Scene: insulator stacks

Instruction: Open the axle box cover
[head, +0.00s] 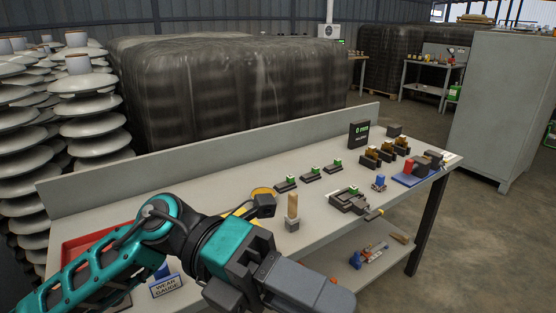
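No part is clearly recognisable as an axle box cover. A dark grey metal block with a yellow-tipped handle (350,200) lies on the workbench (240,215), right of centre, and is too small to make out in detail. My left arm comes in from the left across the front of the bench. Its grey end with the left gripper (310,285) is low in the centre, cut by the bottom edge, and its fingers cannot be made out. It is nearer the camera than the block and apart from it. My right gripper is out of view.
A wooden-handled tool (292,208) stands near the middle of the bench. Small green-topped parts (311,174) lie behind it, with a blue tray (412,178) at the right end. Insulator stacks (90,100) stand behind.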

